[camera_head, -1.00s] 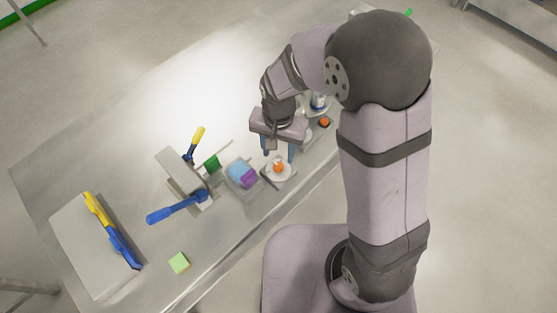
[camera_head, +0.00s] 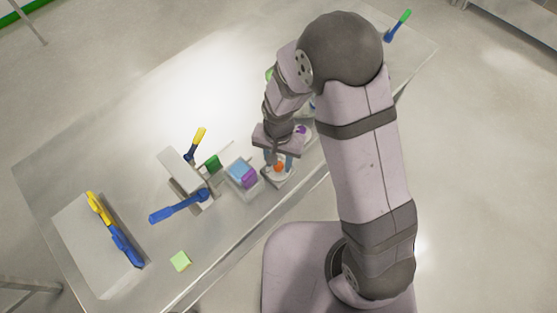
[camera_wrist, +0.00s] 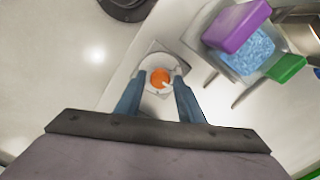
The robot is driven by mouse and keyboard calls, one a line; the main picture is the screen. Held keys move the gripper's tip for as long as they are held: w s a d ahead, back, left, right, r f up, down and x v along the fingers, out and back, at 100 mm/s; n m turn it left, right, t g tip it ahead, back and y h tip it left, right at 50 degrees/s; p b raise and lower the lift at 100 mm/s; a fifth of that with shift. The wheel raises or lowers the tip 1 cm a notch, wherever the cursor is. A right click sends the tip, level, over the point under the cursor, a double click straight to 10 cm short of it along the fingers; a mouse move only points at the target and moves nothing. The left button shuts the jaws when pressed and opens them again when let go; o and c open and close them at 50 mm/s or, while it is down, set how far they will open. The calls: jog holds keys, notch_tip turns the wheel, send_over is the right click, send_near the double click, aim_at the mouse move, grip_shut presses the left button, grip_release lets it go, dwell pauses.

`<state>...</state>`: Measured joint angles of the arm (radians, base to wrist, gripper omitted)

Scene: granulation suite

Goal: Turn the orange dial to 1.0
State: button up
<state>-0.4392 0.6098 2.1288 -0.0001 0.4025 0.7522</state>
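The orange dial (camera_head: 279,167) sits on a round white plate near the table's front edge, right of a clear bin. It also shows in the wrist view (camera_wrist: 160,77), with a small white pointer mark toward its lower right. My gripper (camera_wrist: 159,80) has its two blue fingers apart, one on each side of the dial. A gap shows between the fingers and the orange knob. In the head view my gripper (camera_head: 279,158) is low over the dial and partly covers it. The dial's scale is too small to read.
Left of the dial stands a clear bin (camera_head: 231,184) with blue and purple blocks. A purple item (camera_head: 301,130) is close behind my gripper.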

jog(key=c, duration=0.7)
jog(key=shift+n, duration=0.4)
jog(key=n, duration=0.5)
jog(key=shift+n, duration=0.3)
jog(key=n, duration=0.5)
jog(key=shift+n, duration=0.3)
jog(key=o, duration=1.1)
jog(key=shift+c, duration=0.2)
